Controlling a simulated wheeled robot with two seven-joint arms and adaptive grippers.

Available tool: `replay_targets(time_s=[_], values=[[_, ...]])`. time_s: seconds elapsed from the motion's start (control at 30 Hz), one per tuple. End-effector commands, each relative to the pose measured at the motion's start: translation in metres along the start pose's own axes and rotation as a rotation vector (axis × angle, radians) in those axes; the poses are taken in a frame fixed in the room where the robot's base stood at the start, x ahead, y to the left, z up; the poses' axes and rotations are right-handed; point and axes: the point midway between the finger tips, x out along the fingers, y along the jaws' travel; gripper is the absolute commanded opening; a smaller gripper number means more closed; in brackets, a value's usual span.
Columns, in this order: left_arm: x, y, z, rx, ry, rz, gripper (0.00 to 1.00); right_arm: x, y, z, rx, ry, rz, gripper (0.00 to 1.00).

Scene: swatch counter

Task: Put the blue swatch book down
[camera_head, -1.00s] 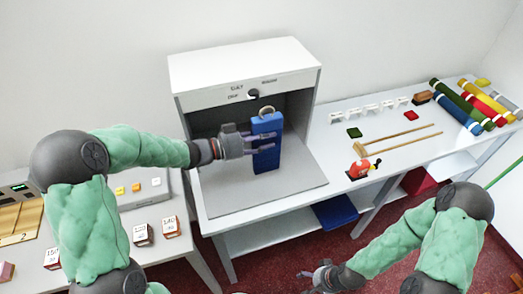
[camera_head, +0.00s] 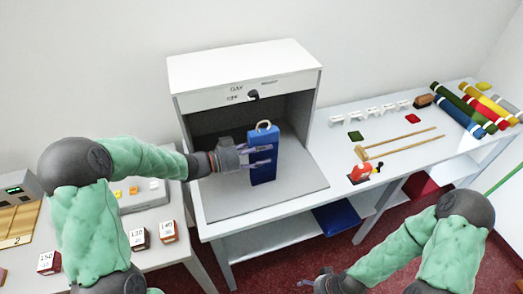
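The blue swatch book (camera_head: 264,174) stands upright, with a pale ring at its top, inside the open-fronted light booth (camera_head: 199,75). My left gripper (camera_head: 262,156) reaches in from the left and is shut on the book at mid-height, its two fingers lying across it. The book's lower end is at or just above the booth's grey floor (camera_head: 228,203); I cannot tell whether they touch. My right gripper (camera_head: 306,282) is low at the bottom edge, away from the book. Its fingers are too small and dark to read.
Several swatch blocks (camera_head: 168,231) stand on the left table. On the right counter are wooden sticks (camera_head: 400,142), a red item (camera_head: 362,173), small white stands (camera_head: 370,113) and coloured rolls (camera_head: 458,116). The booth floor around the book is clear.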

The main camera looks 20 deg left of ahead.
Motion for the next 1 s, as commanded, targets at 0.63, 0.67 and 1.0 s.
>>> replay_targets(time_s=[0.63,0.67,1.0], values=[[-0.044,-0.001,-0.005,-0.001,-0.001,-0.005,0.59,-0.014,-0.005,0.001,0.0,0.0,0.0,0.87],[-0.05,-0.001,-0.005,-0.002,-0.001,-0.007,0.59,-0.016,-0.006,0.001,0.0,0.0,0.0,0.87],[-0.107,-0.001,-0.004,0.0,-0.001,-0.004,0.59,-0.029,-0.01,0.001,0.0,0.0,0.0,0.87]])
